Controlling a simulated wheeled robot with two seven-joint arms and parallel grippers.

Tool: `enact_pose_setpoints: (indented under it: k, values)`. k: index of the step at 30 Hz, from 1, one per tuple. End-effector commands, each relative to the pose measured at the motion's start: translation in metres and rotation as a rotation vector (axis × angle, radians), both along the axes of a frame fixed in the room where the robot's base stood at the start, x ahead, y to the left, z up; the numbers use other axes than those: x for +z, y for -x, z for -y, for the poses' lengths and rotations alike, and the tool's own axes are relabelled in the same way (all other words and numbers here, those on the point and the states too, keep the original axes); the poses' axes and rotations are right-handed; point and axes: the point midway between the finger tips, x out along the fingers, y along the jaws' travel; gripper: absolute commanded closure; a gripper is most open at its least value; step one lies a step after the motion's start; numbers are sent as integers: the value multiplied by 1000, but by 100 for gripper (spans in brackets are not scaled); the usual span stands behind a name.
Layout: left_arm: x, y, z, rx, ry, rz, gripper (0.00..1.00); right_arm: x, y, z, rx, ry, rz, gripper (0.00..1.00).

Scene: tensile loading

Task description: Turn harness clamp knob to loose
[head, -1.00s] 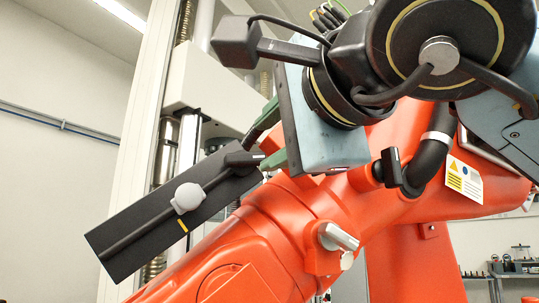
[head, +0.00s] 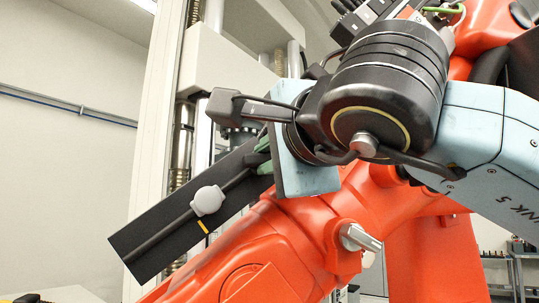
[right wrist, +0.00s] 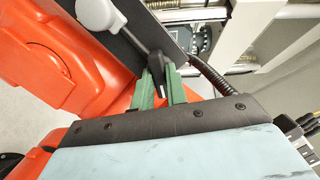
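A long black plate (head: 150,244) with a dark cable, a round grey clamp piece (head: 208,200) and a yellow mark (head: 203,226) slants along an orange robot arm. My right gripper (head: 262,157) is at the plate's upper end, its green fingers partly hidden in the head view. In the right wrist view, the small black knob (right wrist: 157,76) with a white line lies between the green fingertips (right wrist: 160,82), which appear closed on its sides. The grey clamp piece also shows there, at the upper left (right wrist: 97,14). My left gripper is not in view.
The orange robot arm (head: 265,245) lies close below the plate and my right gripper. A pale machine frame with columns (head: 160,130) rises behind. A bench (head: 515,262) stands far right. Open room shows at the left.

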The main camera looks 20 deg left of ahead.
Motion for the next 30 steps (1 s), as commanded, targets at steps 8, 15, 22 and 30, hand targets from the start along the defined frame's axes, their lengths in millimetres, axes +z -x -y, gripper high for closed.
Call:
enact_pose_setpoints:
  k: [8, 15, 22, 30]
  values:
    - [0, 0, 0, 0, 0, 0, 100, 0, 0, 0, 0, 4, 0, 100]
    - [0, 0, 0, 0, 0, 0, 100, 0, 0, 0, 0, 56, 32, 100]
    - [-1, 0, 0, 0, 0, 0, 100, 1, 0, 0, -1, 190, 108, 100]
    - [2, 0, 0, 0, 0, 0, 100, 2, 1, 0, -1, 409, 235, 100]
